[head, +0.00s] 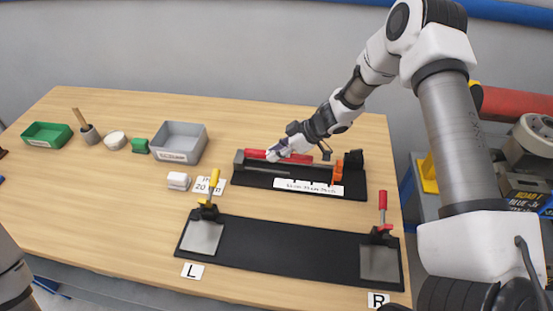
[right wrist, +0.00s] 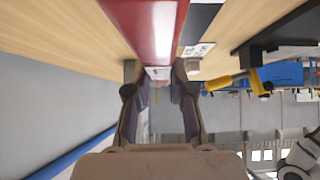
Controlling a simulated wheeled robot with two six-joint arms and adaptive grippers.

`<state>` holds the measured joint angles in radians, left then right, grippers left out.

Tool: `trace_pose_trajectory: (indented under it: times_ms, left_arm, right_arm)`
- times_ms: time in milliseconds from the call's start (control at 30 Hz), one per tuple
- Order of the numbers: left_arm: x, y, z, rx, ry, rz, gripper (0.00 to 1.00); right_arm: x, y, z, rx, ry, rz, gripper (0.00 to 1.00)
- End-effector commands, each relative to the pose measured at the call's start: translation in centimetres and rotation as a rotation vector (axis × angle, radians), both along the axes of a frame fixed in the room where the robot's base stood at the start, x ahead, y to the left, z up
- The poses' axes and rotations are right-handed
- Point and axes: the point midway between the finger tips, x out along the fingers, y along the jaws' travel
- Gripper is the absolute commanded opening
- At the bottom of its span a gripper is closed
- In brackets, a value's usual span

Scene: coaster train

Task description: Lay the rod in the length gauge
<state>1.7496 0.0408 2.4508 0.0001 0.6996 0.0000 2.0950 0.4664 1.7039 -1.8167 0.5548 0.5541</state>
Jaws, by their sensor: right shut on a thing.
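The red rod (head: 299,158) lies lengthwise over the back part of the length gauge (head: 345,191), a black base with a grey end block, a scale strip and an orange piece (head: 338,173). My right gripper (head: 274,155) is shut on the rod, hiding part of it. In the right wrist view the rod (right wrist: 150,25) runs large from the top edge to my right fingertips (right wrist: 158,80). I cannot tell whether the rod touches the gauge bed or is slightly above it. My left gripper is out of view.
A black board (head: 290,245) with two grey plates and yellow- and red-handled clamps lies in front, by L and R cards. A grey bin (head: 178,145), white block (head: 178,180), green tray (head: 47,134) and small pots stand left. Bare table lies at front left.

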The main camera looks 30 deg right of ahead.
Motion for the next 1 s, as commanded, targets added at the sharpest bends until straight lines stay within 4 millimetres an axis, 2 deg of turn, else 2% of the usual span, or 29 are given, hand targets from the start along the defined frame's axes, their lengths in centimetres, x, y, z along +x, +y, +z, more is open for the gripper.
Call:
trace_pose_trajectory:
  times_ms: [100, 200, 400, 900, 933, 967, 1000]
  left_arm:
    - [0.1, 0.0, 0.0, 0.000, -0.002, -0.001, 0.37]
    - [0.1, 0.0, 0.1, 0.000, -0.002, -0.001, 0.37]
    - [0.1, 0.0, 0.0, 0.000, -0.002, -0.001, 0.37]
    - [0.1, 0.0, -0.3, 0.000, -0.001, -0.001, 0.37]
    - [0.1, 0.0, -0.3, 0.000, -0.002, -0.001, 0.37]
    - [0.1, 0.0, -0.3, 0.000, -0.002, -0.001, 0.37]
    - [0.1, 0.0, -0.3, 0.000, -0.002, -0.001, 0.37]
  right_arm:
    - [-0.1, 0.0, -2.2, 0.000, 0.005, -0.001, 0.00]
    - [0.0, 0.0, -3.2, 0.000, 0.001, -0.001, 0.00]
    - [0.0, 0.0, -3.2, 0.000, 0.000, 0.000, 0.00]
    - [-0.1, 0.0, -4.6, -0.002, 0.004, -0.001, 0.00]
    - [-0.2, 0.0, -4.7, -0.003, 0.005, -0.001, 0.33]
    - [-0.2, 0.0, -4.7, -0.003, 0.006, -0.001, 0.43]
    - [-0.2, 0.0, -4.7, -0.003, 0.006, -0.001, 0.47]
